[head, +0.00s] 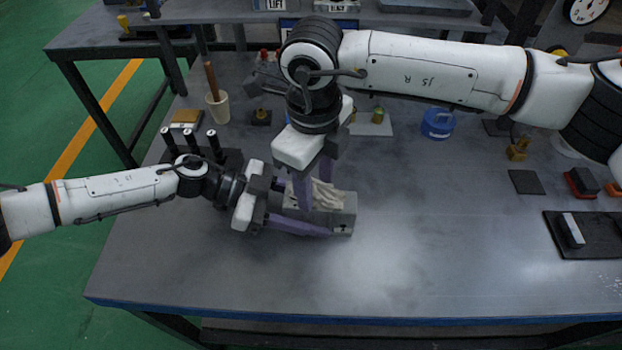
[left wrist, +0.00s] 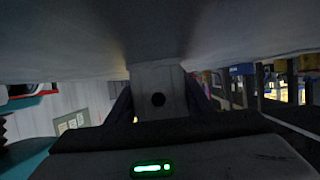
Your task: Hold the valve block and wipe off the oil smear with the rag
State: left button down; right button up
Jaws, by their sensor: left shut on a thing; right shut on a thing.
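The grey valve block (head: 347,213) lies on the table left of centre in the head view. My left gripper (head: 322,213) is shut on it from the left, with purple fingers along its sides. In the left wrist view the block (left wrist: 158,82) sits between the fingers and shows a dark round hole. The pale, crumpled rag (head: 326,196) is on top of the block. My right gripper (head: 308,203) comes down from above and is shut on the rag. The rag and fingers cover much of the block's top, and I see no oil smear.
A beige cup with a brown handle (head: 219,108) stands behind to the left, near black upright posts (head: 214,143). A blue ring-shaped item (head: 437,123) and a dark tray (head: 590,238) are to the right. The front middle of the table (head: 400,270) is clear.

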pick_arm(q)
jog(key=shift+w+r, duration=0.1)
pick_arm(e)
jog(key=shift+a, duration=1.15)
jog(key=shift+d, duration=1.2)
jog(key=shift+a, duration=1.25)
jog(key=shift+d+r, duration=0.1)
jog(key=shift+d, duration=1.1)
jog(key=shift+a, duration=0.1)
jog(key=shift+a, duration=1.1)
jog(key=shift+d+f, duration=0.2)
jog(key=shift+d, duration=1.05)
jog(key=shift+a, duration=0.65)
